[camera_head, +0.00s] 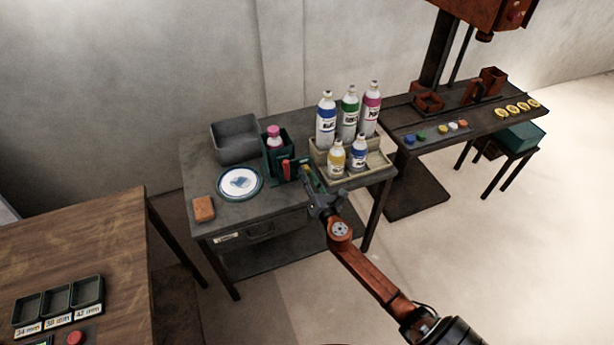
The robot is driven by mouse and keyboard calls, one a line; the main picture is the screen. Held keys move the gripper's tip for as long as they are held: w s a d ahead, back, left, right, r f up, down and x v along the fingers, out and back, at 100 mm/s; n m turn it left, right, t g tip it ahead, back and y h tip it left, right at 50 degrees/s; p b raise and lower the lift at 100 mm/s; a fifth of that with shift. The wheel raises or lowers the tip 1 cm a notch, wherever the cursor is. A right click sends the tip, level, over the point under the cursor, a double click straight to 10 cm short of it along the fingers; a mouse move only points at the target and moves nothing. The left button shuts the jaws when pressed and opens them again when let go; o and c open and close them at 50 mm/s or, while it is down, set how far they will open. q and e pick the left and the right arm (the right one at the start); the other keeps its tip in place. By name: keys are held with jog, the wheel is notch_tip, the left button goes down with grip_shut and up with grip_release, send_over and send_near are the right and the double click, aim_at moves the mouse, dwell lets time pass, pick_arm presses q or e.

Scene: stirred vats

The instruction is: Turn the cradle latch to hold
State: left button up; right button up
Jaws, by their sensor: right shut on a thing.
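The dark green cradle (270,168) stands on the grey bench and holds a bottle with a pink cap (274,131). A red upright part (287,169), which looks like the latch lever, shows at the cradle's right front. My right gripper (308,177) reaches in from the lower right to the cradle's right side. Its fingers are shut on a small part there, apparently the cradle latch; the grip is small and partly hidden by the fingers. The latch's exact angle cannot be told. My left gripper is not in view.
A crate (378,160) with several labelled bottles stands close right of the gripper. A grey bin (235,139), a white round plate (240,182) and an orange block (203,209) lie left on the bench. A drill-press-like machine stands at the right.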

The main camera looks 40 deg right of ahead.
jog(key=m, duration=0.3)
jog(key=shift+f+m+b, duration=0.1)
jog(key=shift+m+b, duration=0.2)
jog(key=shift+m, duration=0.1)
jog(key=m, duration=0.4)
jog(key=shift+m, duration=1.2)
jog(key=m+p, duration=0.1)
jog(key=m, duration=0.2)
jog(key=shift+m, duration=0.7)
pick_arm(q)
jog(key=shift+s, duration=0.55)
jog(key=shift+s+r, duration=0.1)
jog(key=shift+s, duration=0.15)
pick_arm(e)
jog(key=shift+m, duration=0.3)
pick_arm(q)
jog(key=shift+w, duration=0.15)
